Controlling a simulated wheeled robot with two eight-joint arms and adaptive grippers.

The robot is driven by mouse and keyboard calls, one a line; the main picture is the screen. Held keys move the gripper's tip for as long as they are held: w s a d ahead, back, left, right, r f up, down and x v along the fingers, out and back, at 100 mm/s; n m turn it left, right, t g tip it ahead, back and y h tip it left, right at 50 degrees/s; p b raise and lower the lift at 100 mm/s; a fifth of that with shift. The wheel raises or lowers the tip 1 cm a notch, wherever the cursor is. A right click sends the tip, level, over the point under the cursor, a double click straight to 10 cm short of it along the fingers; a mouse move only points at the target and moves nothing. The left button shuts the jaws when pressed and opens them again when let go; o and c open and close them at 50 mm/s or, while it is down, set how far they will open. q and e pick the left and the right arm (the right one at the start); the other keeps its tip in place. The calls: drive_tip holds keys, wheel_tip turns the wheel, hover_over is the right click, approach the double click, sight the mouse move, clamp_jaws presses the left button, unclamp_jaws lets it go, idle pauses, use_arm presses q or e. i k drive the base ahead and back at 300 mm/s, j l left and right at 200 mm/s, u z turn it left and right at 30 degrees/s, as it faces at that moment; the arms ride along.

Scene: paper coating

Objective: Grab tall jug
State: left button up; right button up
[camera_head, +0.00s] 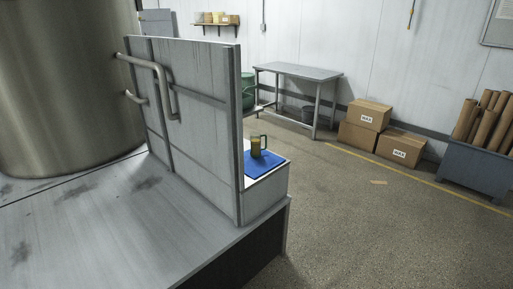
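A tall jug (256,146), yellowish-brown with a dark green handle on its right side, stands upright on a blue mat (262,168). The mat lies on a low white-topped surface (277,173) just behind the right edge of a grey metal panel. The panel may hide part of the mat and that surface. Neither of my grippers shows in the head view, so nothing is seen touching the jug.
The upright panel (205,120) with bent pipe handles stands on a grey metal platform (110,230). A large steel tank (65,90) is at left. A metal table (300,72), cardboard boxes (368,116) and a bin of tubes (470,165) line the wall.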

sight(255, 149)
drive_tip(key=i+l+u, duration=0.15)
drive_tip(key=u, duration=0.75)
drive_tip(key=i+l+u, duration=0.4)
drive_tip(key=l, duration=0.25)
drive_tip(key=l+u, duration=0.2)
drive_tip(key=l, duration=0.15)
drive_tip(key=i+l+u, duration=0.2)
drive_tip(key=l, duration=0.2)
drive_tip(key=l+u, duration=0.2)
drive_tip(key=l, duration=0.2)
